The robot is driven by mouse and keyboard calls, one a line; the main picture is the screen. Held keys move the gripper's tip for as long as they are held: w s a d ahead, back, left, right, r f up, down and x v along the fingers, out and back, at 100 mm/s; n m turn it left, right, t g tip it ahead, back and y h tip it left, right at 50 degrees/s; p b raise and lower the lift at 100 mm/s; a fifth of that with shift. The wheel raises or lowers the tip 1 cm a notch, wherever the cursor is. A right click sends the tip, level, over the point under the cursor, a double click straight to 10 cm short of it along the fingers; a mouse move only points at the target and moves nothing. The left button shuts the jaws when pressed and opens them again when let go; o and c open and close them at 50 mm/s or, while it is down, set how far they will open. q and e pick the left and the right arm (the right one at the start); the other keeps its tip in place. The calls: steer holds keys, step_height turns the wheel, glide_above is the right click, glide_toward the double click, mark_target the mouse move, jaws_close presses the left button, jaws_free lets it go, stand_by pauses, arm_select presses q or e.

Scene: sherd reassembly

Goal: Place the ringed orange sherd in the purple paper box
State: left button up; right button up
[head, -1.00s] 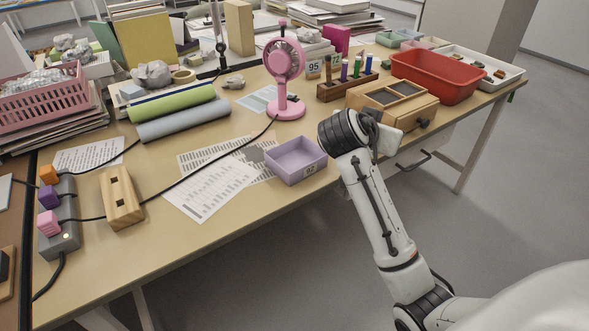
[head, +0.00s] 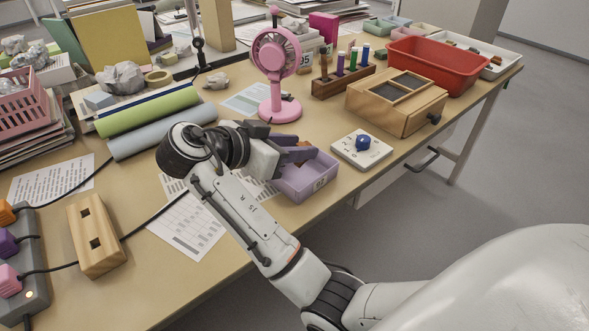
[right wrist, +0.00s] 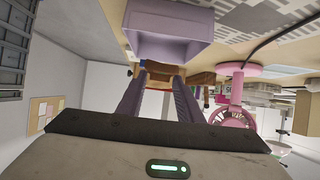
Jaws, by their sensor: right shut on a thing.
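Any ring on the sherd cannot be made out. I cannot tell if the sherd touches the box. My left gripper is out of view.
A pink fan (head: 278,75) stands behind the box. A white pad with a blue knob (head: 362,144) lies to its right, with a wooden drawer box (head: 397,100) and a red tray (head: 437,68) beyond. Printed sheets and a cable lie to the left.

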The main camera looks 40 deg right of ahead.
mark_target(295, 181)
steer(key=shift+f, duration=0.45)
step_height(295, 181, down, 5)
steer(key=shift+b, duration=0.5)
steer(key=o, duration=0.8)
steer(key=shift+c, duration=0.2)
steer(key=p+v, duration=0.1)
steer(key=v, duration=0.6)
steer(key=shift+a+r, duration=0.15)
steer(key=shift+a, duration=0.05)
